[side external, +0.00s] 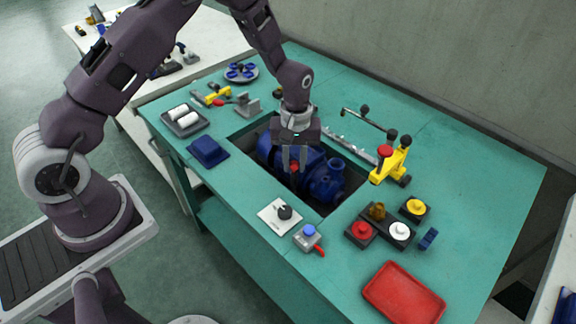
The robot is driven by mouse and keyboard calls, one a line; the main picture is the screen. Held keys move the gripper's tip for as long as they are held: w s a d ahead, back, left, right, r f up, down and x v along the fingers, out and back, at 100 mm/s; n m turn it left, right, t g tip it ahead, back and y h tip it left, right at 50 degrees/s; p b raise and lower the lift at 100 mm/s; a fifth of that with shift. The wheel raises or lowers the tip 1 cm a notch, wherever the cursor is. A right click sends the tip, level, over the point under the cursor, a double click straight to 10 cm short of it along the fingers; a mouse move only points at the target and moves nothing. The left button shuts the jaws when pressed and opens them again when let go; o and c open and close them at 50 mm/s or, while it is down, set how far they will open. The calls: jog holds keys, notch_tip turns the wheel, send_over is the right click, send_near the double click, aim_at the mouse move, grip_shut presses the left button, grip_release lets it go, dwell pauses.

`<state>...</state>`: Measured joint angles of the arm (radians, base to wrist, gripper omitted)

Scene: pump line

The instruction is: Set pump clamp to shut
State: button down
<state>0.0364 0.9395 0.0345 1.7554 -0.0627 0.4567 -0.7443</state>
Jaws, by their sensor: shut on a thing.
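The blue pump (322,180) sits in a rectangular recess in the teal bench. My gripper (294,168) points straight down over the front side of the pump. Its fingers are shut on a small red handle (295,168) at the pump, which looks like the pump clamp's handle. The fingers and gripper body hide most of the clamp, so its exact angle cannot be told.
A yellow toggle clamp (392,162) stands right of the recess, near a metal rail with black knobs (366,121). Red, white and yellow buttons (400,231), a dial plate (281,215) and a red tray (404,294) lie in front.

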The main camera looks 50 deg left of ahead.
jog(key=c, duration=1.3)
grip_release()
jog(key=shift+w, duration=0.35)
jog(key=shift+o, duration=0.6)
jog(key=shift+s, duration=0.1)
jog(key=shift+r, duration=0.1)
notch_tip(320, 180, up, 8)
jog(key=shift+f, duration=0.25)
jog(key=s+r+m+t, duration=0.1)
jog(key=s+r+m, duration=0.1)
jog(key=s+r, duration=0.5)
jog(key=s+r+m+t, duration=0.2)
jog(key=s+r, duration=0.2)
jog(key=r, duration=0.8)
jog(key=s+r+m+t, duration=0.1)
jog(key=s+r+m, duration=0.1)
jog(key=s, duration=0.6)
jog(key=s+r+m+t, duration=0.1)
jog(key=s+r+m, duration=0.1)
jog(key=s, duration=0.6)
jog(key=shift+s+a+m+t, duration=0.25)
jog(key=shift+a+m+t, duration=0.05)
jog(key=shift+m, duration=0.2)
